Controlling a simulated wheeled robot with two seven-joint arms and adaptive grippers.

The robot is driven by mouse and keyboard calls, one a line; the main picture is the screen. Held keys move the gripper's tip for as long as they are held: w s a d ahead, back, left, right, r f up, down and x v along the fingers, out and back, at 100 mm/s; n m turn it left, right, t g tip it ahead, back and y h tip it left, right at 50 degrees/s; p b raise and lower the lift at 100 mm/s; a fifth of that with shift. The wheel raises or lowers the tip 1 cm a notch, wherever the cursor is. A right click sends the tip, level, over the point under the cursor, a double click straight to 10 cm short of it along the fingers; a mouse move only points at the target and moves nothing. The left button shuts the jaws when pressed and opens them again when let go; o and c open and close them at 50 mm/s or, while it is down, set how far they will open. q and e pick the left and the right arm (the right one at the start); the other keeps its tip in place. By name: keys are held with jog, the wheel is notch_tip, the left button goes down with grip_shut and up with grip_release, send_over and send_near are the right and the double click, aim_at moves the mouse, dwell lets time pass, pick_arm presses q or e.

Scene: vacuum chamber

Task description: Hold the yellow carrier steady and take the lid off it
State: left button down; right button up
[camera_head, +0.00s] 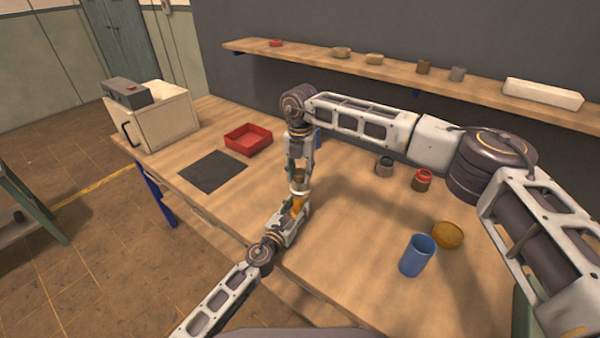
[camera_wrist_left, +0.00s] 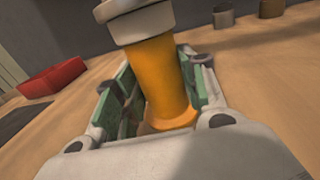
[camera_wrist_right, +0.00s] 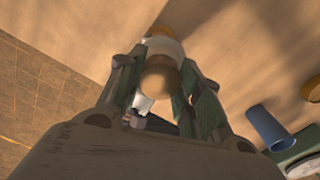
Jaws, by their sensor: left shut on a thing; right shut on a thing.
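The yellow carrier (camera_head: 297,205) stands roughly upright between the fingers of my left gripper (camera_head: 296,211), over the front part of the table. It also shows in the left wrist view (camera_wrist_left: 160,75). My left gripper is shut on its body. The pale lid (camera_wrist_left: 138,22) sits at the carrier's top, with no clear gap visible between them. My right gripper (camera_head: 299,172) comes down from above and is shut on the lid's brownish upper part (camera_wrist_right: 160,80). The top of the lid is cut off in the left wrist view.
A red tray (camera_head: 248,140) and a dark mat (camera_head: 212,172) lie to the left, near a cream box (camera_head: 165,120). A blue cup (camera_head: 417,256), an ochre bowl (camera_head: 447,235), a red-topped jar (camera_head: 422,181) and a grey jar (camera_head: 384,167) stand to the right.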

jog(key=n, duration=1.2)
jog(key=shift+n, duration=0.3)
jog(key=n, duration=1.6)
jog(key=shift+d+r, duration=0.1)
jog(key=n, duration=0.8)
jog(key=shift+w, duration=0.1)
jog(key=shift+n, duration=2.2)
jog(key=shift+r, duration=1.2)
